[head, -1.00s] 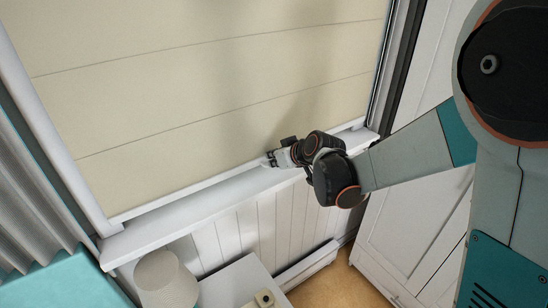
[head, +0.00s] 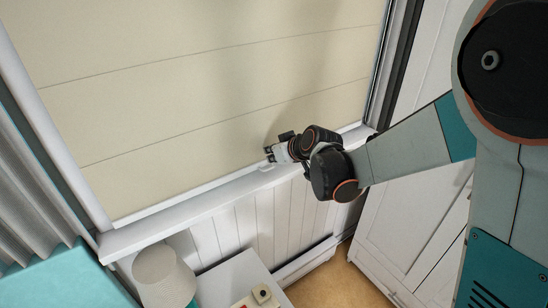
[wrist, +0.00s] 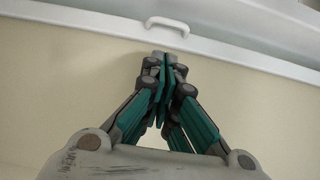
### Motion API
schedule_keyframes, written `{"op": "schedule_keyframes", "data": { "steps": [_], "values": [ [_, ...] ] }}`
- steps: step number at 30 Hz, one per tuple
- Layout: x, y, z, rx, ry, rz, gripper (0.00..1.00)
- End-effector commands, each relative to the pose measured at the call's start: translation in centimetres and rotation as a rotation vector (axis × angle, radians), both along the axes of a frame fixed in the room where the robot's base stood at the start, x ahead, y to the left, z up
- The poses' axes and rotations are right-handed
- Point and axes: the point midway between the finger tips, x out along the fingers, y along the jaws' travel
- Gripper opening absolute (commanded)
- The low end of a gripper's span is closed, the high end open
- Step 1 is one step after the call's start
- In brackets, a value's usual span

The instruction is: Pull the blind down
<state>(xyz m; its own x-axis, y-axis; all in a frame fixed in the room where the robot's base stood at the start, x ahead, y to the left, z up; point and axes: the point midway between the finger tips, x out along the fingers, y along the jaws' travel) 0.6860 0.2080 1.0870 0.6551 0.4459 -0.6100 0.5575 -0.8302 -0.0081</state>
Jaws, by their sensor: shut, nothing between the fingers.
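The cream blind (head: 190,95) covers the window in the head view, with its white bottom rail (head: 190,194) down close along the sill. Whether the rail touches the sill is unclear. A small white handle (head: 266,168) sits on the rail; it also shows in the wrist view (wrist: 167,24). My gripper (head: 269,153) is just above the handle, in front of the blind's lower part. In the wrist view my gripper (wrist: 165,58) has its fingers together and empty, with the handle just beyond the tips. No grip on the handle shows.
The white window sill (head: 180,217) runs below the blind. A lampshade (head: 160,275) and a white cabinet (head: 228,283) stand below at left. A grey curtain (head: 35,185) hangs at far left, and a white panelled door (head: 400,235) is at right.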

Motion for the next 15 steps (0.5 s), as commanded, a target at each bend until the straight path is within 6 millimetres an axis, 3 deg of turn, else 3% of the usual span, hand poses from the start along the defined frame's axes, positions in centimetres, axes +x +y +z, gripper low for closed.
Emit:
{"op": "schedule_keyframes", "data": {
  "steps": [1, 6, 15],
  "values": [
    [-0.8, -0.6, 1.1, 0.000, 0.000, -0.001, 0.00],
    [-3.2, -2.2, 3.1, 0.000, 0.001, -0.001, 0.00],
    [-6.0, -4.1, 5.6, 0.001, 0.000, -0.001, 0.00]
  ]
}}
